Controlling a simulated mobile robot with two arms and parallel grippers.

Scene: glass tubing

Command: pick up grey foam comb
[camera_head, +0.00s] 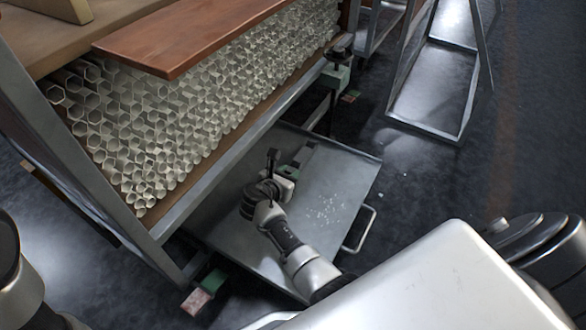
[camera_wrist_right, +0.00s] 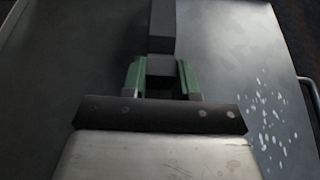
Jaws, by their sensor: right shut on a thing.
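The grey foam comb shows in the right wrist view as a dark grey bar (camera_wrist_right: 162,28), running away from my right gripper (camera_wrist_right: 162,75). The gripper's green fingers stand on both sides of the bar's near end, shut on it. In the head view, my right gripper (camera_head: 290,170) is over the metal tray (camera_head: 335,175), and a small grey piece of the comb (camera_head: 304,153) shows beyond the fingers. I cannot tell whether the comb touches the tray. My left gripper is out of view; only part of that arm shows at the lower left.
A metal rack (camera_head: 215,148) full of stacked glass tubes (camera_head: 160,130) stands behind and left of the tray, with a brown board (camera_head: 190,38) on top. White flecks (camera_head: 328,210) lie on the tray. A metal frame (camera_head: 430,125) stands at upper right. Floor is open at right.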

